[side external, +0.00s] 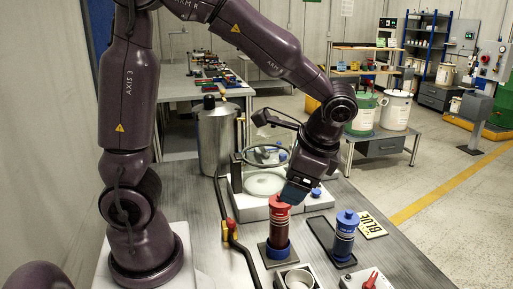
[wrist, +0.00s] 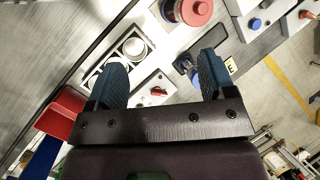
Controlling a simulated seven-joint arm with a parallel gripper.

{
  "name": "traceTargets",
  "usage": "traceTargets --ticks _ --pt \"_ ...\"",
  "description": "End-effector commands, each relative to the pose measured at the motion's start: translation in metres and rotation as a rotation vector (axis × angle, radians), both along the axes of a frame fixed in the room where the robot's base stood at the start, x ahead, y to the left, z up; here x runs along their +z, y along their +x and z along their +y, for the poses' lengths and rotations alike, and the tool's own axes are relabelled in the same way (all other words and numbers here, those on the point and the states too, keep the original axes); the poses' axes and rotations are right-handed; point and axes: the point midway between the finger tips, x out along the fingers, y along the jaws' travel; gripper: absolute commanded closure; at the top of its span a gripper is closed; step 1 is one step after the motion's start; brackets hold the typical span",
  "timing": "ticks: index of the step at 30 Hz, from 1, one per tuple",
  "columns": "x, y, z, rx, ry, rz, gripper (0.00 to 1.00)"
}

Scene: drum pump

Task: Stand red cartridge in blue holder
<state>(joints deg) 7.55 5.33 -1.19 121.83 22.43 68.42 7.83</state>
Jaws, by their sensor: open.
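The red cartridge (side external: 279,222) stands upright in the side external view, its lower end inside the blue collar of a holder (side external: 278,251) on a dark plate. In the wrist view its round red top (wrist: 196,10) shows at the top edge, with blue around it. My gripper (side external: 294,192) is just above and behind the cartridge's top in the side view. In the wrist view its two fingers are spread (wrist: 163,72) with nothing held between them, and the red top lies beyond the fingertips.
A blue cartridge (side external: 345,235) stands on a dark plate to the right, near a card reading BLUE (side external: 371,225). A block with round openings (side external: 299,280) and a box with a red switch (side external: 370,279) are in front. A steel canister (side external: 216,138) and a glass-covered scale (side external: 264,184) stand behind.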

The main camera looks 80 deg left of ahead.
Motion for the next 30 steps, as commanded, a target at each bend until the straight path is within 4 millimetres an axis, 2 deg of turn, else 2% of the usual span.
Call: traceTargets --ticks 1,6,12,18,30 --pt "0.015 -0.010 0.000 0.046 -0.049 -0.089 0.24" --pt "0.048 -0.041 -0.006 0.194 -0.213 -0.357 0.24" --pt "0.071 -0.070 -0.014 0.326 -0.376 -0.617 0.24" --pt "0.079 -0.081 -0.018 0.383 -0.455 -0.737 0.24" --pt "0.079 -0.082 -0.019 0.389 -0.462 -0.745 0.24"
